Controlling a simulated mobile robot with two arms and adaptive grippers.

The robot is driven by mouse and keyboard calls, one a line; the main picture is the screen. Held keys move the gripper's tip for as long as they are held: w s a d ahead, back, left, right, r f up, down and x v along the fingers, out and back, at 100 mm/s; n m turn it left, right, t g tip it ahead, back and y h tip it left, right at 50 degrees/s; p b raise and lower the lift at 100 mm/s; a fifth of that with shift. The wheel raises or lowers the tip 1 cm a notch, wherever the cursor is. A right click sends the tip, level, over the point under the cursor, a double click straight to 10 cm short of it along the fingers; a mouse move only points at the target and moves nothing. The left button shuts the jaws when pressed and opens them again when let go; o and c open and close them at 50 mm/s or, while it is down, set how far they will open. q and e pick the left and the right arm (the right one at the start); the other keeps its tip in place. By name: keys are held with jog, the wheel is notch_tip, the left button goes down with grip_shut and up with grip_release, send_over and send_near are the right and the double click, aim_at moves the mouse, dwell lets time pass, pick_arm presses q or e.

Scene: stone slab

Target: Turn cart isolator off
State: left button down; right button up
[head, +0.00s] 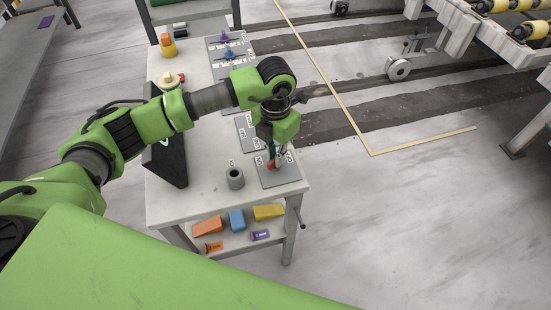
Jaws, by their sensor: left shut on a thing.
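My left gripper (279,159) points down over the near right corner of the cart top and is shut on a red isolator handle (272,166). The handle sits on a grey plate (287,179) with small white labels. The gripper hides most of the handle, so I cannot tell which label it points at. Farther back on the cart (205,199) are more grey plates, with a blue knob (229,53) and a purple knob (225,37) on them. My right gripper is not in view.
A grey cup (235,178) stands left of the plate. A dark tilted panel (166,150) stands on the cart's left side. The lower shelf holds orange, blue and yellow blocks (268,212). The floor right of the cart is open, with a yellow line (425,141).

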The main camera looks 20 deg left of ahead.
pick_arm(q)
jog(key=n+b, duration=0.2)
jog(key=n, duration=0.3)
jog(key=shift+n+b, duration=0.3)
jog(key=shift+b, duration=0.05)
jog(key=n+b, duration=0.1)
jog(key=n, duration=0.2)
jog(key=shift+w+r+n+b, duration=0.1)
jog(key=shift+n+b, duration=0.25)
jog(key=shift+n, duration=0.85)
jog(key=c, duration=2.1)
grip_release()
jog(key=shift+c, duration=0.2)
notch_tip(320, 180, up, 12)
